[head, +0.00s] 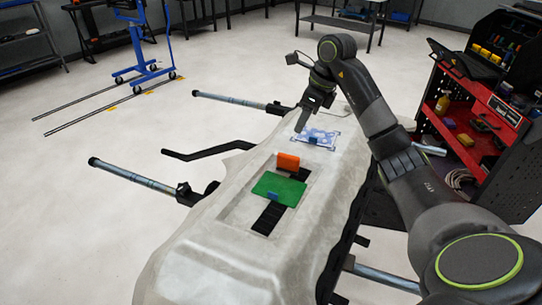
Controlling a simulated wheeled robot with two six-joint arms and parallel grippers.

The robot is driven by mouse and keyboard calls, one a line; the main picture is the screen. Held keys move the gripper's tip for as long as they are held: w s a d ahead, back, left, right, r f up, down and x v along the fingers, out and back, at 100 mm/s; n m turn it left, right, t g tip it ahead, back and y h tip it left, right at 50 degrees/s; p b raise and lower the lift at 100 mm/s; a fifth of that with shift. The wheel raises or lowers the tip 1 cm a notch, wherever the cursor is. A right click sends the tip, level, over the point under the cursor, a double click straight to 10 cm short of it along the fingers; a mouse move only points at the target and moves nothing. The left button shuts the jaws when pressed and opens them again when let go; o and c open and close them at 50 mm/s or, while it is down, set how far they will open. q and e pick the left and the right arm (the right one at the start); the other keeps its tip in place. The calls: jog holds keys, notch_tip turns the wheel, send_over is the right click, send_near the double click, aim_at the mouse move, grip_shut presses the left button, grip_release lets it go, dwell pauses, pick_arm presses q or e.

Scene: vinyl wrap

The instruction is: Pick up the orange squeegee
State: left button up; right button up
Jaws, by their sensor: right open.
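The orange squeegee (288,161) stands at the far end of a recess in the pale bumper-like panel (190,250). It looks like a small orange block, just behind a green sheet (279,189). My right gripper (302,128) comes in from the right and hangs over the far part of the panel, above and beyond the squeegee and apart from it. It is open and looks empty; its fingers are small and dark here. My left gripper is not in view.
A blue and white patterned piece (315,138) lies on the panel near my right gripper. Stand arms (135,177) stick out left of the panel. A red tool cart (470,135) stands at the right. A blue wheeled hoist (143,55) stands on open floor at the back left.

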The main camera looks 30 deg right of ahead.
jog(key=b, duration=0.7)
send_over(289, 155)
jog(key=s, duration=0.1)
jog(key=f, duration=0.4)
jog(key=d+f, duration=0.1)
jog(key=f, duration=0.1)
jog(key=shift+s+f, duration=0.2)
jog(key=shift+f, duration=0.15)
jog(key=x, duration=0.4)
jog(key=shift+w+a+f, duration=0.1)
jog(key=shift+f, duration=0.1)
jog(key=shift+s+d+p+x, duration=0.1)
jog(key=shift+s+p+x, duration=0.05)
jog(key=shift+x, duration=1.3)
jog(key=shift+s+d+p+x, duration=0.1)
jog(key=shift+s+p+x, duration=0.05)
jog(key=shift+x, duration=1.25)
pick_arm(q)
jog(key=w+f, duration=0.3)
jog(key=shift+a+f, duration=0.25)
pick_arm(e)
grip_shut()
